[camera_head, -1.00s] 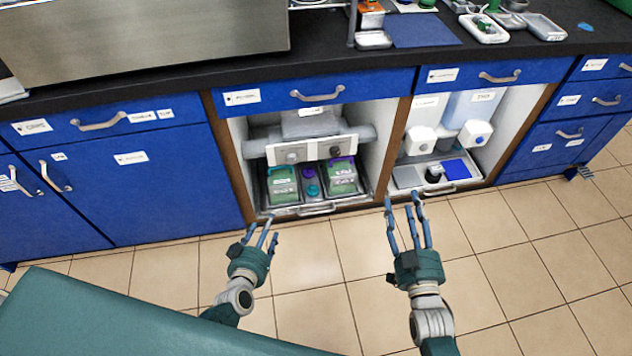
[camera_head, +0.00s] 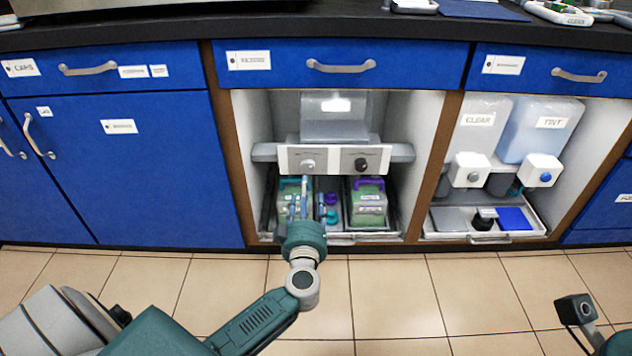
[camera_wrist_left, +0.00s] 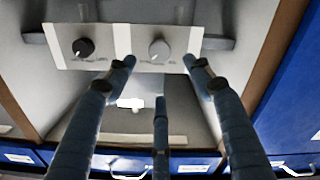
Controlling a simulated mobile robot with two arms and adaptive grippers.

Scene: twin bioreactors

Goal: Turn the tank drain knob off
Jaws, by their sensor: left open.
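A grey-white control panel (camera_head: 334,160) in the middle bay carries a light knob (camera_head: 308,165) on its left and a black knob (camera_head: 361,164) on its right. Their labels are too small to read, so I cannot tell which is the tank drain knob. My left gripper (camera_head: 306,190) is open and empty, its fingers pointing up just below the light knob. In the left wrist view, turned upside down, the light knob (camera_wrist_left: 159,48) lies between and just beyond the spread fingertips (camera_wrist_left: 158,64). The black knob (camera_wrist_left: 83,47) is off to the left there.
A tray (camera_head: 388,235) with green containers (camera_head: 369,205) stands below the panel. Wooden bay sides (camera_head: 228,160) flank the opening. The right bay holds CLEAR (camera_head: 480,120) and TINT (camera_head: 540,130) tanks. The floor in front is open.

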